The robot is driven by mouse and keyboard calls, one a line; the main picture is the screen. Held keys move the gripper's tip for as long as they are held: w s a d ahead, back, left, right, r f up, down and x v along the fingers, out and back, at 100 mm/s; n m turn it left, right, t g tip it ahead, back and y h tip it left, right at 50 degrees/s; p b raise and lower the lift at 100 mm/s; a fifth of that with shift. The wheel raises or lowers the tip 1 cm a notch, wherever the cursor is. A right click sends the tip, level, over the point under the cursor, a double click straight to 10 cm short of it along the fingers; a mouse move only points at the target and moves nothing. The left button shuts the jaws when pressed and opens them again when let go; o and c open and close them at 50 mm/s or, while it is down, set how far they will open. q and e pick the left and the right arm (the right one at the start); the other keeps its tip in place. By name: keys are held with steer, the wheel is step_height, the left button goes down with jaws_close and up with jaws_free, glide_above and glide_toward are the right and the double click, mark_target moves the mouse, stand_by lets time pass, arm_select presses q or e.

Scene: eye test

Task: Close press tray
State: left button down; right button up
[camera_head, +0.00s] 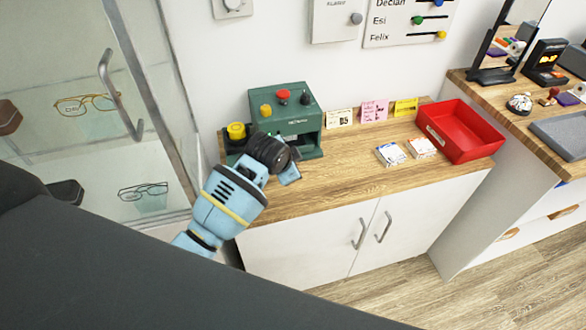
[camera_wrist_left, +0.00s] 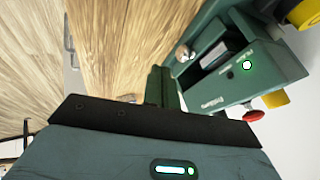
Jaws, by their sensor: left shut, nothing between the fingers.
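The green press (camera_head: 286,112) stands on the wooden counter against the wall, with red, yellow and black knobs on top. In the left wrist view the press (camera_wrist_left: 225,88) shows a dark slot, a lit green button and a small silver knob (camera_wrist_left: 185,53) low on its front. I cannot tell clearly which part is the tray or how far it is out; my arm hides the press's lower front in the head view. My left gripper (camera_head: 290,176) is shut and empty, just in front of the press; its fingers (camera_wrist_left: 162,86) point toward the press's lower front in the wrist view.
A yellow knob (camera_head: 236,130) sits left of the press. Small cards (camera_head: 374,109) stand along the wall. Two paper stacks (camera_head: 390,154) and a red tray (camera_head: 462,128) are on the counter's right. A glass cabinet (camera_head: 90,110) is at left. The counter's front middle is clear.

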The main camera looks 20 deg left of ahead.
arm_select(q)
steer(key=shift+v, duration=2)
steer(key=shift+s+d+f, duration=0.1)
steer(key=shift+s, duration=0.1)
steer(key=s+f+n+g, duration=0.1)
steer(key=s+f, duration=0.2)
steer(key=s, duration=0.4)
steer(key=s+a+f+n+g, duration=0.1)
steer(key=s+f+n, duration=0.15)
steer(key=s, duration=0.35)
steer(key=s+f+g, duration=0.1)
steer(key=s+f, duration=0.3)
steer(key=s, duration=0.3)
steer(key=s+a+n+g, duration=0.1)
steer(key=s+n, duration=0.1)
steer(key=s, duration=0.7)
steer(key=s+a+n+g, duration=0.1)
steer(key=s+a+n, duration=0.1)
steer(key=s, duration=0.7)
steer(key=w+d+f+t+h, duration=0.1)
steer(key=w+d+f+t, duration=0.1)
steer(key=w+f+t, duration=0.4)
steer(key=shift+d+f+t, duration=0.35)
steer(key=shift+f+t, duration=0.25)
steer(key=shift+f, duration=1.2)
